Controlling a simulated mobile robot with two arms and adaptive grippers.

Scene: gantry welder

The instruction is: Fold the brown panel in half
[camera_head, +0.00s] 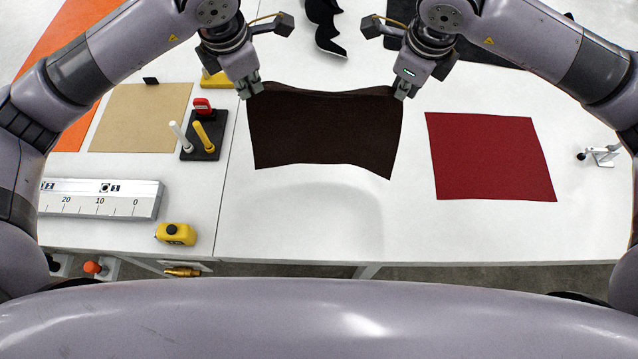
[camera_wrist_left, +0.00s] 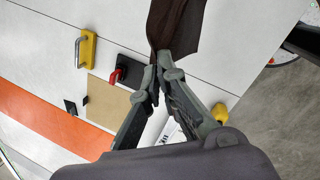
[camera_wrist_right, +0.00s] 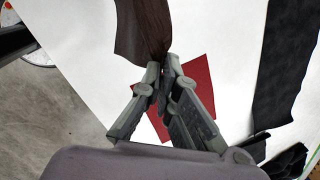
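The dark brown panel (camera_head: 325,128) is stretched between my two grippers in the head view. It appears raised over the white table, with a wavy lower edge and a soft shadow below it. My left gripper (camera_head: 249,88) is shut on its upper left corner. The left wrist view shows the cloth (camera_wrist_left: 178,25) bunched at the fingertips (camera_wrist_left: 160,68). My right gripper (camera_head: 403,92) is shut on its upper right corner. The right wrist view shows the cloth (camera_wrist_right: 148,25) gathered between the fingertips (camera_wrist_right: 165,70). The panel's upper edge sags slightly between the grippers.
A red panel (camera_head: 490,157) lies flat to the right. A tan sheet (camera_head: 138,118), a black holder with coloured tools (camera_head: 203,140), a ruler block (camera_head: 100,198) and a yellow tape measure (camera_head: 176,234) are on the left. The table front below the brown panel is clear.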

